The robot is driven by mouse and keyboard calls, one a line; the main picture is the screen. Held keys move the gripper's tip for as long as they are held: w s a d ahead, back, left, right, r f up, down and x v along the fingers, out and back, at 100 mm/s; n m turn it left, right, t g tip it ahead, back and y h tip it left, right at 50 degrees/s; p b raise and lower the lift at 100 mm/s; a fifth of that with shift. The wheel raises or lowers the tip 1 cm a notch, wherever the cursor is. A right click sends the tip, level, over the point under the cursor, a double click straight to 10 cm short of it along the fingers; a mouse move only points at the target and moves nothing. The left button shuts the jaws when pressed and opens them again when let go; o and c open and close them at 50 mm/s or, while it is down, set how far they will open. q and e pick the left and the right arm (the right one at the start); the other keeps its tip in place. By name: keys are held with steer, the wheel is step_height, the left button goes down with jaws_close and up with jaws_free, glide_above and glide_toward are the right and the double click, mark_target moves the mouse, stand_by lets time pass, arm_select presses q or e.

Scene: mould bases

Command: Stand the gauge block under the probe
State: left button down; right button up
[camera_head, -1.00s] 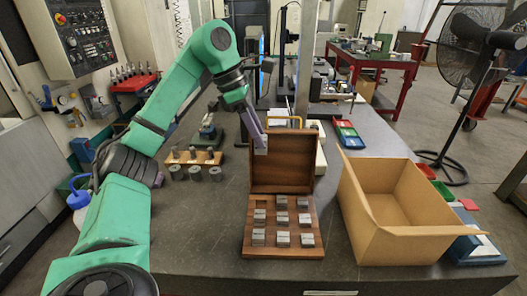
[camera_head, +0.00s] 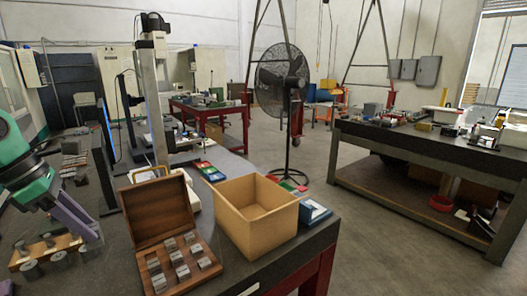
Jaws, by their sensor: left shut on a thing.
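My left gripper (camera_head: 84,226) hangs over the left part of the bench, left of the wooden case. It is shut on a small grey gauge block, which is hard to make out against the grey cylinders (camera_head: 60,258) beneath. The open wooden case (camera_head: 157,207) has its lid up. Several grey blocks (camera_head: 182,272) sit in its tray. A tall column stand (camera_head: 153,95) rises behind the case. I cannot make out the probe's tip. My right gripper is out of view.
A cardboard box (camera_head: 250,232) stands right of the case, with coloured trays (camera_head: 209,171) behind it. A wooden rack (camera_head: 45,250) with pegs lies under my left gripper. A monitor (camera_head: 107,133) stands at the left. Beyond are a fan (camera_head: 283,78) and another bench (camera_head: 408,143).

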arm_select(q)
steer(key=s+d+f+m+g+y, duration=0.1)
steer(key=s+d+f+m+g, duration=0.1)
steer(key=d+f+m, duration=0.3)
steer(key=s+d+f+m+g+y, duration=0.1)
steer(key=d+f+m, duration=0.5)
steer(key=f+m, duration=0.6)
steer(key=s+d+f+m+g+y, duration=0.1)
steer(key=s+d+f+m+g, duration=0.3)
steer(key=f, duration=0.8)
steer(key=d+m, duration=0.2)
steer(key=m, duration=0.2)
steer(key=shift+s+d+f+y, duration=0.15)
steer(key=shift+f+y, duration=0.05)
steer(key=shift+y, duration=0.1)
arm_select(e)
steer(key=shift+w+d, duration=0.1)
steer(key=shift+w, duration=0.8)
